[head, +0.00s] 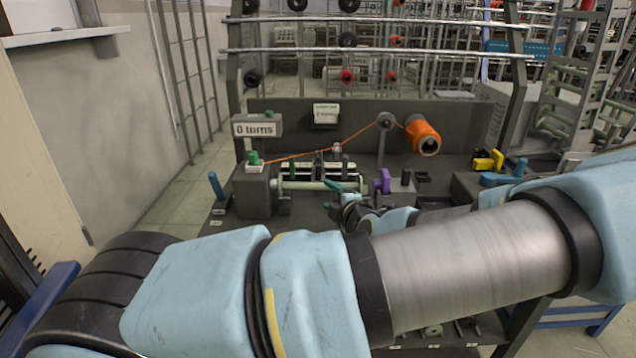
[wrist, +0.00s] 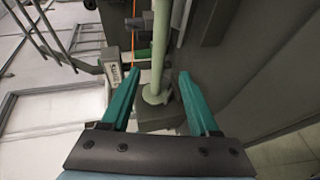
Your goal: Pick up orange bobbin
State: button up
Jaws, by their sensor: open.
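The orange bobbin (head: 423,137) sits on the dark back panel, right of centre, tilted with its open end toward me. An orange thread (head: 330,150) runs from it over a small guide wheel (head: 386,121) down to the left end of the winder. My gripper (head: 345,187) is low and left of the bobbin, partly hidden behind my arm, at the winder's right end. In the wrist view its teal fingers (wrist: 161,85) are apart, with a pale green rod (wrist: 160,45) showing between them. The bobbin is not visible in the wrist view.
A box reading "0 turns" (head: 255,126) stands at the left. A purple part (head: 384,181), yellow blocks (head: 488,160) and blue pieces (head: 500,178) are on the bench. Metal rails (head: 370,49) cross above the panel. My arm covers the bench front.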

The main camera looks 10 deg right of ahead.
aim_at(321, 187)
jog(key=x, duration=0.3)
jog(key=shift+p, duration=0.3)
jog(key=p+x, duration=0.2)
jog(key=x, duration=0.2)
jog(key=shift+w+d+r+p, duration=0.1)
jog(key=shift+w+r+p, duration=0.05)
jog(key=shift+w+p, duration=0.15)
jog(key=shift+w+f, duration=0.25)
jog(key=shift+w, duration=0.15)
grip_shut()
